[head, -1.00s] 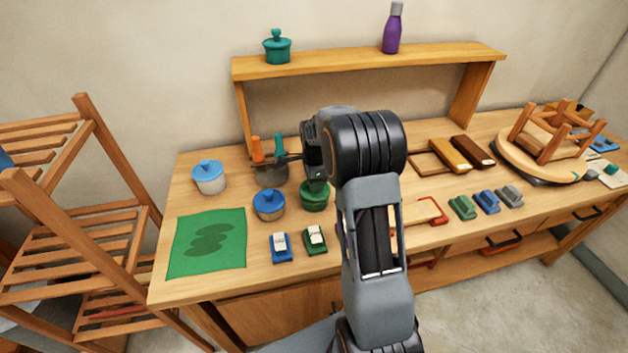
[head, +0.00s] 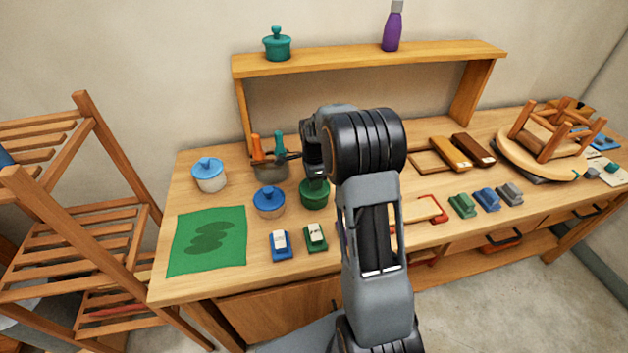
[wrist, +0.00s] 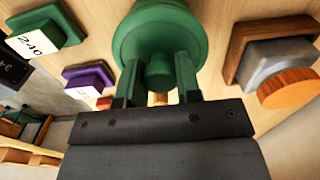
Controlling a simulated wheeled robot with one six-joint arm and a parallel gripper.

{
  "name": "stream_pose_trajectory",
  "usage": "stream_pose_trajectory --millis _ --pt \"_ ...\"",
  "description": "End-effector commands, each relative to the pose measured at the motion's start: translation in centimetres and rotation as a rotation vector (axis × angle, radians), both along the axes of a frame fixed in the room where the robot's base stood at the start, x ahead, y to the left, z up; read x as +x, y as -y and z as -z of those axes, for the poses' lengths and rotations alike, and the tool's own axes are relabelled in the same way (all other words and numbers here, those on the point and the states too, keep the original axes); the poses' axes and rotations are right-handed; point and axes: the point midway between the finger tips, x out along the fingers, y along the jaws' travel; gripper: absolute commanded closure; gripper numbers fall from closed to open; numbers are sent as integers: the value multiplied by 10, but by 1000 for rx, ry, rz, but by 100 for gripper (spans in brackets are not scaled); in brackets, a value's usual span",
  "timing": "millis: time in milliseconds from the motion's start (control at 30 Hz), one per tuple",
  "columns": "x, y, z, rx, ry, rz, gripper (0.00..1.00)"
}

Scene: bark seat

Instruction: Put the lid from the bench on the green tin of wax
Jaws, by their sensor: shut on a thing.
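The green tin of wax (head: 314,196) stands on the bench, right of the blue-lidded tin. My gripper (wrist: 157,82) is directly above it, pointing down. In the wrist view a round green lid (wrist: 135,40) fills the top middle, and its knob (wrist: 159,73) sits between my two fingers, which are shut on it. The lid is over the tin. I cannot tell whether it rests fully on the rim, as my wrist hides the tin's top in the head view.
A blue-lidded tin (head: 269,201) and a pot with orange and teal handles (head: 270,168) stand close by on the left. Small labelled blocks, blue (head: 280,245) and green (head: 315,237), lie in front. A shelf (head: 370,61) spans behind my arm.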

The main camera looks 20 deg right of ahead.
Motion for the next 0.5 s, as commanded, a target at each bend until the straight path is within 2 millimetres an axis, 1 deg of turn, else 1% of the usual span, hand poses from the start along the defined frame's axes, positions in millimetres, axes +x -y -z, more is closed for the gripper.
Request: stream_pose_trajectory --millis 500 --pt "0 0 8 0 0 0 91"
